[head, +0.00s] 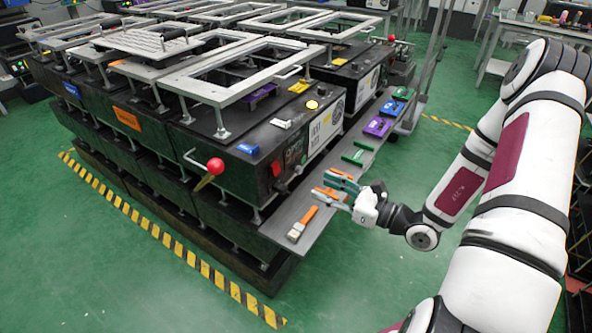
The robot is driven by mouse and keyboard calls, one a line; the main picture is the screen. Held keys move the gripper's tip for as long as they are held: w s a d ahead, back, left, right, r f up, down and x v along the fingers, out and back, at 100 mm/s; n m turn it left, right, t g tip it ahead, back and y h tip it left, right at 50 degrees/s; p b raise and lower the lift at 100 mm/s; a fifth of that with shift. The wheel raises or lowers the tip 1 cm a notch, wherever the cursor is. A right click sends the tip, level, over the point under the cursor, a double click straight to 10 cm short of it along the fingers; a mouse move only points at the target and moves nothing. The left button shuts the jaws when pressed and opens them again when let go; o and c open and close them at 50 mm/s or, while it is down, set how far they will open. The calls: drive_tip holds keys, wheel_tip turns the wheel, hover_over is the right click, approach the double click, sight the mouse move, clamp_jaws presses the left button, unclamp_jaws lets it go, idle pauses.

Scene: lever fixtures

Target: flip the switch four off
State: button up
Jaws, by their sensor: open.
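Several small coloured lever fixtures stand in a row along a grey shelf (318,226) on the side of the black machine. No numbers are readable, so I cannot tell which is switch four. My gripper (326,185) is open, over the shelf between the near orange fixture and the first green one. Its fingers hide part of the shelf; I cannot tell whether they touch anything.
The black machine (140,150) fills the left and middle, with metal frames (245,78) on top. A red-knobbed lever (215,167) sticks out from its front corner. Yellow-black tape (150,228) marks the green floor, which is clear at the lower left.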

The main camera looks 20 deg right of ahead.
sight(276, 166)
drive_tip(key=b+x, duration=0.2)
drive_tip(key=x, duration=1.1)
drive_tip(key=shift+w+a, duration=0.2)
drive_tip(key=shift+w, duration=0.1)
